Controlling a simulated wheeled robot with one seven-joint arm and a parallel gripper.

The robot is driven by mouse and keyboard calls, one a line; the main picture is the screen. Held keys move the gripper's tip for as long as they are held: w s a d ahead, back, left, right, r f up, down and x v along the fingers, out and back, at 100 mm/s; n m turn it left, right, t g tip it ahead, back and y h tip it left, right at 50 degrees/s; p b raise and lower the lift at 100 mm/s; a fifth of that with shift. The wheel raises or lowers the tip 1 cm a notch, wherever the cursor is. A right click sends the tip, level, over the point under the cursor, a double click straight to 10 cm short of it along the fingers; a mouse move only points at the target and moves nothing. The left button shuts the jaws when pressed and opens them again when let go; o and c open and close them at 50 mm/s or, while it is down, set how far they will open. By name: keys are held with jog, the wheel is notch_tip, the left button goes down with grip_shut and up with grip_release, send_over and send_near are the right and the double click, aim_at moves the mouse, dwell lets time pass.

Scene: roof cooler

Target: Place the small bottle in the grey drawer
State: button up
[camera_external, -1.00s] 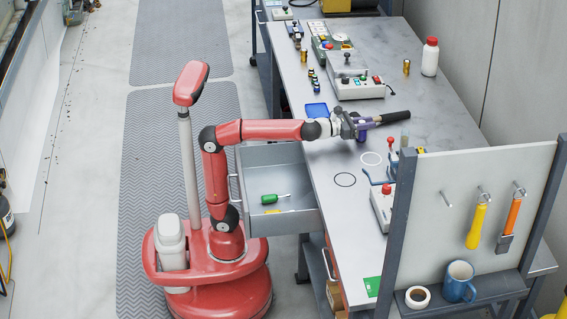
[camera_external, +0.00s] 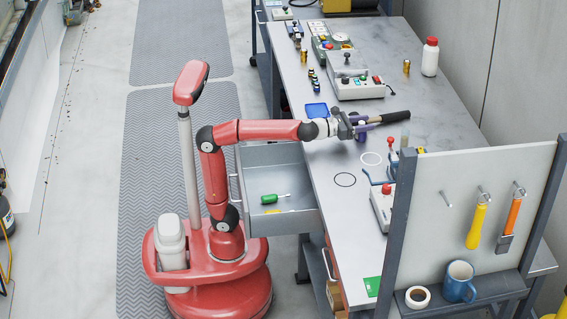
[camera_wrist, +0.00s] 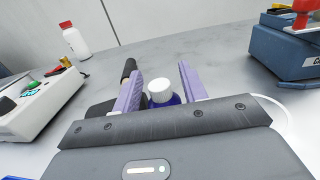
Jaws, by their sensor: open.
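The small bottle, blue with a white cap, stands upright on the bench; in the wrist view its cap (camera_wrist: 161,91) shows between the two purple fingers of my gripper (camera_wrist: 163,88). In the external view my gripper (camera_external: 368,123) reaches over the bench from the left, with the bottle (camera_external: 361,134) at its fingers and mostly hidden. My gripper is open, one finger on each side of the bottle, with a visible gap on the right side. The grey drawer (camera_external: 287,228) is pulled out below the bench's left edge. It holds a green-handled screwdriver (camera_external: 269,199) and something yellow.
A black-handled thing (camera_external: 396,116) lies just beyond the fingers. A control box (camera_external: 357,86) and a blue tray (camera_external: 316,110) are farther back. A white bottle with a red cap (camera_external: 430,58) stands at the far right. A pegboard (camera_external: 466,200) stands at the front right.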

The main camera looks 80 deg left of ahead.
jog(key=s, duration=0.6)
jog(key=s+p, duration=0.1)
jog(key=s, duration=0.3)
jog(key=shift+d+r, duration=0.1)
jog(key=shift+d, duration=0.25)
jog(key=shift+s, duration=0.5)
jog(key=c, duration=0.3)
jog(key=shift+c, duration=0.2)
